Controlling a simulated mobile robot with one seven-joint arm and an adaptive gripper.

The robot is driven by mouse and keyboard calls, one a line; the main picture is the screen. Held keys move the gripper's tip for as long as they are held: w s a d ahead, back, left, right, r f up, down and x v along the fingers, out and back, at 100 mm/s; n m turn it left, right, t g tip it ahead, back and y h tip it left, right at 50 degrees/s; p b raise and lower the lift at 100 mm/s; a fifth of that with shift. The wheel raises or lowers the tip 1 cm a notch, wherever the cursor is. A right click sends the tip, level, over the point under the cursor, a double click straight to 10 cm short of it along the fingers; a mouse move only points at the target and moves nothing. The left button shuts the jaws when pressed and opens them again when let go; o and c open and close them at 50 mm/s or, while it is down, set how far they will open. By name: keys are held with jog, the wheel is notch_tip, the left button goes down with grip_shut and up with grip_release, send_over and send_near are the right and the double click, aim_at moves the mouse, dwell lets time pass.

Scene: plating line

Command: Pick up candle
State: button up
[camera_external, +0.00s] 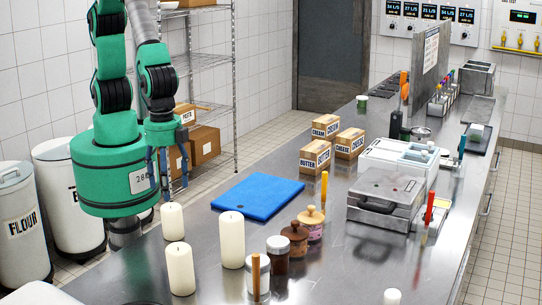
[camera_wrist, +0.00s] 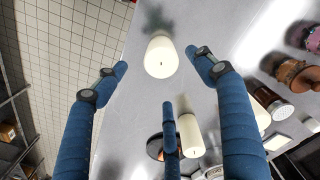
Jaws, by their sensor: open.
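Three white cylindrical candles stand upright on the steel counter: a short one (camera_external: 173,222), a medium one in front (camera_external: 180,270) and a taller, wider one to the right (camera_external: 231,241). My gripper (camera_external: 167,184) points down, open and empty, above and near the short candle. In the wrist view, my open blue fingers (camera_wrist: 158,68) spread around a candle (camera_wrist: 161,58) that appears between the upper fingertips, with no visible contact. Another candle (camera_wrist: 191,136) shows lower down, beside the third finger. A pale candle-like shape (camera_wrist: 259,112) is partly hidden behind the right finger.
A blue cutting board (camera_external: 257,196) lies behind the candles. Lidded jars (camera_external: 295,240) stand to their right, and a jar with a wooden handle (camera_external: 256,275) stands in front. The counter's left edge is close.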

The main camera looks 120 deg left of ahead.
aim_at(170, 207)
notch_tip(170, 207, down, 8)
jog(key=shift+f+b, duration=0.15)
jog(key=shift+b, duration=0.3)
jog(key=shift+f+b, duration=0.5)
jog(key=shift+f, duration=2.1)
jog(key=shift+c, duration=0.3)
jog(key=c, duration=1.4)
jog(key=shift+r, duration=0.2)
